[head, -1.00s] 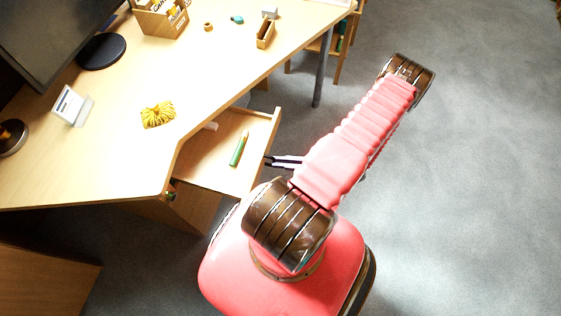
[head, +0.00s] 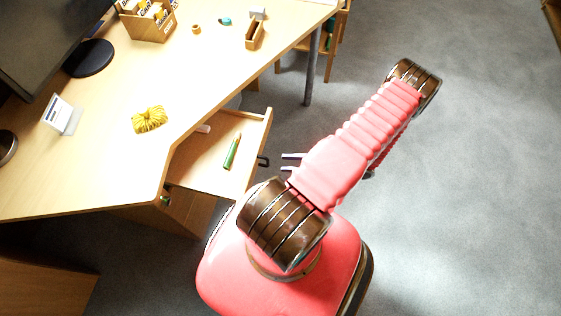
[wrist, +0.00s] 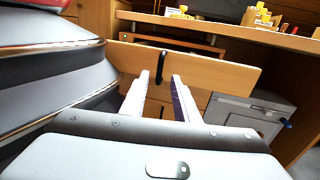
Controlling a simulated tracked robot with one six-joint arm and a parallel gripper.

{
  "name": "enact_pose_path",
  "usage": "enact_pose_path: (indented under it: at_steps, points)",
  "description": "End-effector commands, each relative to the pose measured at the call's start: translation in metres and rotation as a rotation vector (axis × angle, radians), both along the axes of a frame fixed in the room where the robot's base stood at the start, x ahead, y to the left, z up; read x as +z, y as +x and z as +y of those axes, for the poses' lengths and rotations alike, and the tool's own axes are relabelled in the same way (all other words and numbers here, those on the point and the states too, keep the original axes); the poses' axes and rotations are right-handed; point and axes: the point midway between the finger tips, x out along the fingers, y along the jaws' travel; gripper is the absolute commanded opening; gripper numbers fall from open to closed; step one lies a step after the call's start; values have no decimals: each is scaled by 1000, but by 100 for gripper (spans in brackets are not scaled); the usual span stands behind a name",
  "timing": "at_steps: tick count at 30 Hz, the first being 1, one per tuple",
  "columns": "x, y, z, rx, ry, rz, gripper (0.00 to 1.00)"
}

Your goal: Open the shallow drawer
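The shallow drawer (head: 209,160) stands pulled out from under the desk in the head view, with a green marker and a small pale item inside. Its front panel (wrist: 205,68) faces me in the wrist view. A dark handle (head: 263,161) sticks out from that front; it also shows in the wrist view (wrist: 160,67). My gripper (head: 284,162) is open, with its two fingers apart and nothing between them. It is a short gap away from the handle, which appears between and beyond the fingertips in the wrist view (wrist: 161,77).
The desk (head: 100,172) holds a monitor, a yellow bundle (head: 150,119) and a box of items (head: 148,20). A grey cabinet (wrist: 245,112) stands below the desk at right in the wrist view. The floor (head: 470,180) to the right is clear.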

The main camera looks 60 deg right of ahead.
Motion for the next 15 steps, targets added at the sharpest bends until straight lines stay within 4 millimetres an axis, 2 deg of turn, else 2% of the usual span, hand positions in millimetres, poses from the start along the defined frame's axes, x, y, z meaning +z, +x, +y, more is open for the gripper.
enact_pose_path:
  at_steps: [9, 15]
  points:
    - [-1, -51, -25, -2, -1, 0, 28]
    - [-1, -72, -36, 0, 0, 0, 28]
